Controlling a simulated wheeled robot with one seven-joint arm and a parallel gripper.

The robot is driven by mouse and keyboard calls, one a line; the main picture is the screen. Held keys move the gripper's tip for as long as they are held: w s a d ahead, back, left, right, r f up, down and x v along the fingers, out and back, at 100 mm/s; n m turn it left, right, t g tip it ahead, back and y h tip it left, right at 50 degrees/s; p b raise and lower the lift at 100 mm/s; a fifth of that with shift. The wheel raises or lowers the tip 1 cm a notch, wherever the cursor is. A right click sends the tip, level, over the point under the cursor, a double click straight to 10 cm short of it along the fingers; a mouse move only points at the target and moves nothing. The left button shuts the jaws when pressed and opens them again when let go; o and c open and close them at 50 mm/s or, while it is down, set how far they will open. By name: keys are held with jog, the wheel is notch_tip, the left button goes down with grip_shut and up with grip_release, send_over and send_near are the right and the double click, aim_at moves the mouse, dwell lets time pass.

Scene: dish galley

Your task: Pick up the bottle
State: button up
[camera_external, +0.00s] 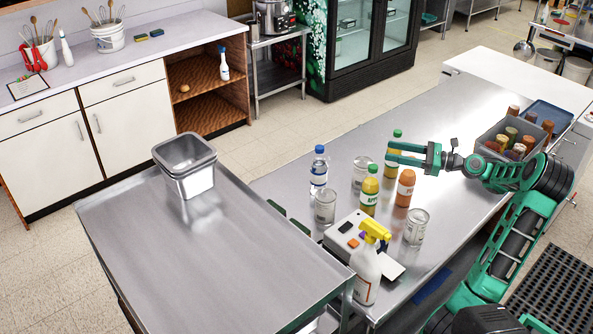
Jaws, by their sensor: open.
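Several bottles stand upright on the steel counter, and I cannot tell which one the task names. A clear bottle with a blue cap (319,173) is at the left. A yellow bottle with a green cap (369,197) and an orange bottle (404,191) stand in the middle. A second green-capped bottle (397,134) stands farther back, partly hidden by my gripper (392,152). My gripper is open, its fingers pointing left across that bottle in the picture. I cannot tell whether the bottle is between them or behind. A white spray bottle with a yellow head (366,275) is at the front.
Clear glasses or jars (325,207) stand among the bottles, with another (416,229) at the right. A white box-like device (343,235) lies near the spray bottle. A grey bin of capped containers (488,152) sits at the right. A steel cart (130,225) holds a metal container (188,180).

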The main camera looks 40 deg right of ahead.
notch_tip(320, 180, down, 9)
jog(key=x, duration=0.5)
jog(key=shift+f, duration=0.1)
jog(key=x, duration=0.5)
jog(key=shift+w, duration=0.45)
jog(key=shift+c, duration=0.3)
grip_shut()
dwell(0.7)
